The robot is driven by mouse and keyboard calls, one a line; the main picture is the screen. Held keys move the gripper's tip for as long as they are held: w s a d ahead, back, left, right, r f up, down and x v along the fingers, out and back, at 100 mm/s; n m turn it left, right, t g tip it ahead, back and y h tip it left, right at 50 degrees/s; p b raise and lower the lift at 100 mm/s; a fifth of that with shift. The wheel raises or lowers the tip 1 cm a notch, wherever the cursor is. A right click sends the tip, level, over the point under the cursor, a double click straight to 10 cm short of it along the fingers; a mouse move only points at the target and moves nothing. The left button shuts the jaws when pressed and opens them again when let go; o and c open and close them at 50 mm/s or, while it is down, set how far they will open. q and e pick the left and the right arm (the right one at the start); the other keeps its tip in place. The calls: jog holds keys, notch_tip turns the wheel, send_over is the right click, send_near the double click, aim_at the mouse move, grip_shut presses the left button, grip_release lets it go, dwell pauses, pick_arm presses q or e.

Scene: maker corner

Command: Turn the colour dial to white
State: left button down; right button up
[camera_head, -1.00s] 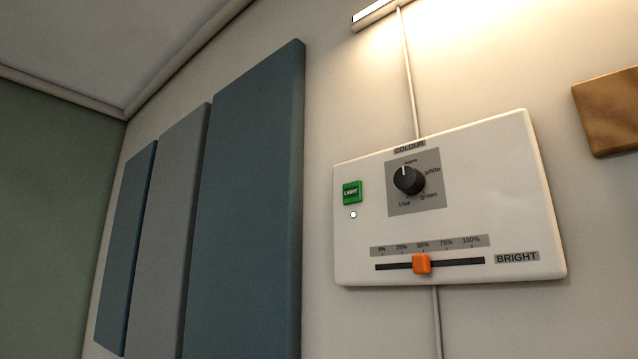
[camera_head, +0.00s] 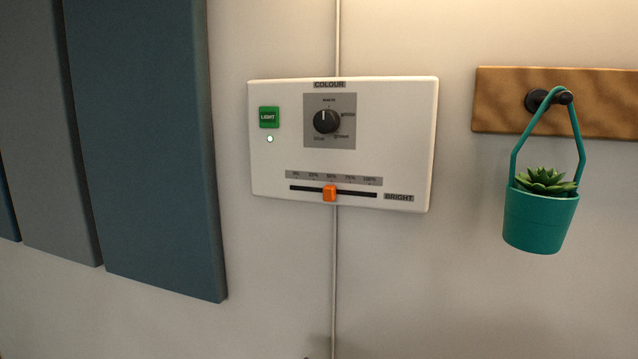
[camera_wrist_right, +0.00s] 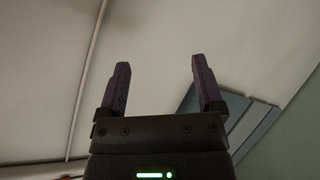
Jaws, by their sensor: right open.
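The black colour dial (camera_head: 326,121) sits on a grey plate in the upper middle of the white control panel (camera_head: 410,130) on the wall. Its white pointer line points up, close to the "warm" label at the top. The white label (camera_head: 348,114) is at the dial's upper right, with green at lower right and blue at lower left. My right gripper (camera_wrist_right: 157,82) shows in the right wrist view, open and empty, with wall and ceiling behind it. Neither gripper shows in the head view.
The panel also carries a green LIGHT button (camera_head: 269,117) and an orange BRIGHT slider (camera_head: 330,193) near 50%. A teal hanging plant pot (camera_head: 540,220) hangs from a wooden board (camera_head: 610,100) at right. Blue and grey wall panels (camera_head: 140,150) are at left.

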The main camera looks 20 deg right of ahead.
notch_tip(320, 180, up, 28)
jog(key=m+t+h+p, duration=0.3)
jog(key=m+p, duration=0.1)
jog(key=p, duration=0.2)
jog(key=m+h+p, duration=0.3)
jog(key=m, duration=0.1)
send_near(324, 123)
jog(key=p+x, duration=0.5)
jog(key=x, duration=0.3)
jog(key=shift+w+d+r, duration=0.1)
jog(key=shift+w+d, duration=0.1)
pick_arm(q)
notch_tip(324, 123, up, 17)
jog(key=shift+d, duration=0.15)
pick_arm(e)
jog(key=shift+w+t, duration=0.25)
jog(key=shift+t, duration=0.05)
grip_shut()
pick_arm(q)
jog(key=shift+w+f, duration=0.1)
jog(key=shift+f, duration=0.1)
